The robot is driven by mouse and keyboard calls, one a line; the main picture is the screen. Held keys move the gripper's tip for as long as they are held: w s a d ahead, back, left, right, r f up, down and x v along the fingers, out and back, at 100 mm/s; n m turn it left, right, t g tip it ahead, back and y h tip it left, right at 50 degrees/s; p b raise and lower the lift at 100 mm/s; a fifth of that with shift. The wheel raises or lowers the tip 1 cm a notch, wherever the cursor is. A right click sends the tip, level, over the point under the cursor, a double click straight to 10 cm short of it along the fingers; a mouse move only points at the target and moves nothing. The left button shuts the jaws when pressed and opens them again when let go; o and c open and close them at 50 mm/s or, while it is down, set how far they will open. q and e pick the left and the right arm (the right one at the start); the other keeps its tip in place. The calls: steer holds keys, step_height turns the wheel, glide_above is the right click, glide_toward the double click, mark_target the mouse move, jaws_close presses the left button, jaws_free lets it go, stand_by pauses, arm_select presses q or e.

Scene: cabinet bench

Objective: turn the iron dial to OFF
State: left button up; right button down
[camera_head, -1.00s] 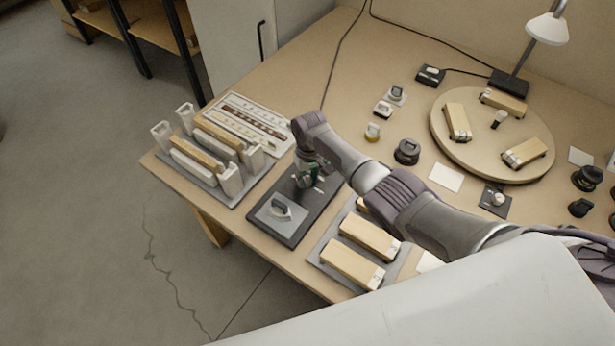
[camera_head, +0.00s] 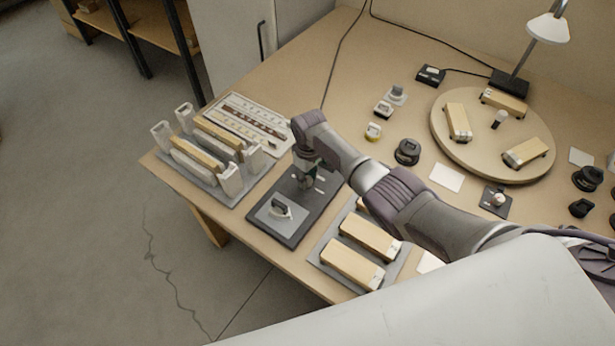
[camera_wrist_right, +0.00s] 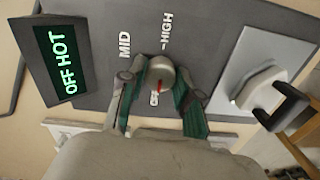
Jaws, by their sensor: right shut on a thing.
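My right gripper (camera_head: 306,180) reaches down over the dark iron station (camera_head: 291,237); it hides the dial in the head view. In the right wrist view the gripper (camera_wrist_right: 160,82) is shut on the round grey dial (camera_wrist_right: 160,70), one green-padded finger on each side. The dial's red mark points towards a partly covered label (camera_wrist_right: 154,98) between the fingers, seemingly OFF. MID and HIGH labels lie beyond the dial. A display (camera_wrist_right: 64,62) shows "OFF HOT" in green. The iron (camera_head: 281,208) rests on its light plate, and also shows in the wrist view (camera_wrist_right: 262,90). My left gripper is out of view.
A rack with upright pale holders (camera_head: 207,166) stands left of the station. A grey tray with wooden blocks (camera_head: 352,265) lies close on its right. A round board (camera_head: 490,118), a lamp (camera_head: 548,28) and several small devices stand further right.

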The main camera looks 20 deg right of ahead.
mark_target(308, 178)
steer(key=c, duration=0.8)
jaws_free()
step_height(308, 178, up, 12)
steer(key=shift+d, duration=0.15)
